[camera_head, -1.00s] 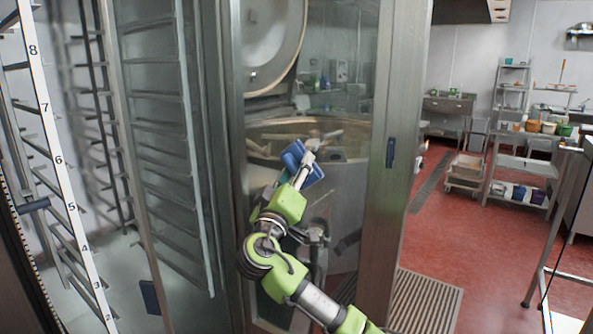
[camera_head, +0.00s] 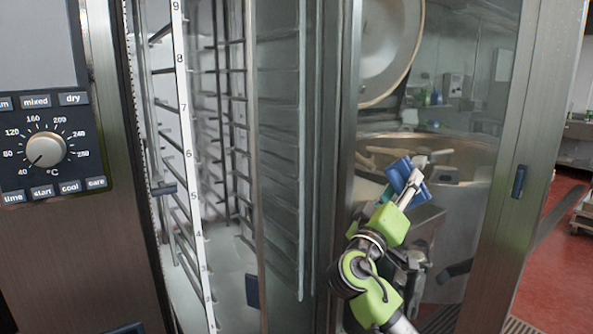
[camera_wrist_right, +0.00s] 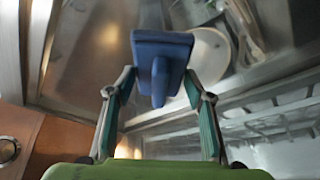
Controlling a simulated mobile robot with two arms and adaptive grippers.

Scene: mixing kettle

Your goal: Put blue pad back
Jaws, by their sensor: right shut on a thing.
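The blue pad (camera_head: 402,176) is held up in my right gripper (camera_head: 412,182), in front of the glass door at the right of the head view. In the right wrist view the pad (camera_wrist_right: 160,50) sits upright between the fingertips of my right gripper (camera_wrist_right: 158,85), which is shut on its narrow blue grip part. The fingers partly cover the pad in the head view. My left gripper is not in view.
The open glass door (camera_head: 440,75) stands beside the oven rack (camera_head: 187,150), which has numbered levels. An oven panel (camera_head: 45,140) with a dial is at the left. The mixing kettle (camera_head: 465,150) shows behind the glass. Red floor (camera_head: 560,260) is at the right.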

